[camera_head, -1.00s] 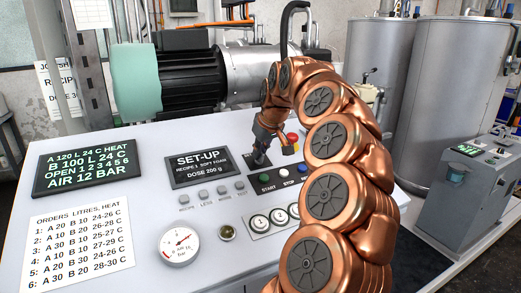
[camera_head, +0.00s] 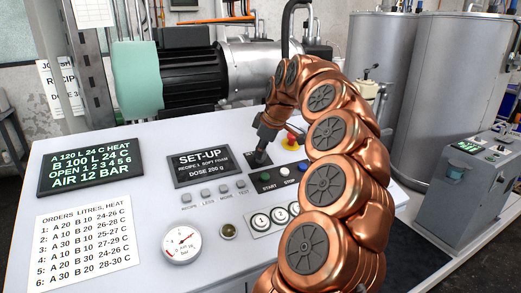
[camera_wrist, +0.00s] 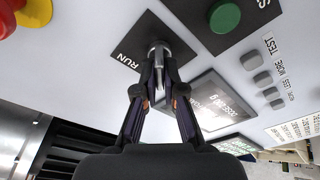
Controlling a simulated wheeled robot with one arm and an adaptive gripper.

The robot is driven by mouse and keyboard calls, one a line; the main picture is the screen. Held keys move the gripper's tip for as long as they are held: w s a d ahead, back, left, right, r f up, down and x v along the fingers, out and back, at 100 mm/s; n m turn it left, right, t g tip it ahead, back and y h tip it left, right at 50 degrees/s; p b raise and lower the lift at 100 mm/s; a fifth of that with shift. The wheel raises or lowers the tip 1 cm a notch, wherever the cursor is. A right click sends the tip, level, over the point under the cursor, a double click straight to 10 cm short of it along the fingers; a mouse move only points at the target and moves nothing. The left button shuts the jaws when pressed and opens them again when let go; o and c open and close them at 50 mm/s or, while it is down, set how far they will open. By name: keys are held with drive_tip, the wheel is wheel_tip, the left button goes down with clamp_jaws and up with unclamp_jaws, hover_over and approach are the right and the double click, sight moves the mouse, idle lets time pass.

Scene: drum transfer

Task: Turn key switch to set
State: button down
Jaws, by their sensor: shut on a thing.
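The key switch (camera_wrist: 159,50) is a small metal key on a black plate (camera_wrist: 133,48) marked RUN in the wrist view. My gripper (camera_wrist: 160,68) is shut on the key, with a finger on either side of it. In the head view my gripper (camera_head: 261,154) reaches down to the black plate beside the display, and the fingers hide most of the switch. The other markings on the plate are hidden or too small to read. The display (camera_head: 202,168) reads SET-UP, RECIPE 1 SOFT FOAM, DOSE 200 g.
A red emergency button on yellow (camera_head: 291,140) is close to the gripper on its right. Green (camera_head: 266,177), white and blue buttons lie just in front. A pressure gauge (camera_head: 181,245) and an orders sheet (camera_head: 86,241) are at the left front of the panel.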

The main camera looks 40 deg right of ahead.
idle(0.4)
drive_tip(key=c, duration=1.3)
unclamp_jaws()
drive_tip(key=v, duration=1.2)
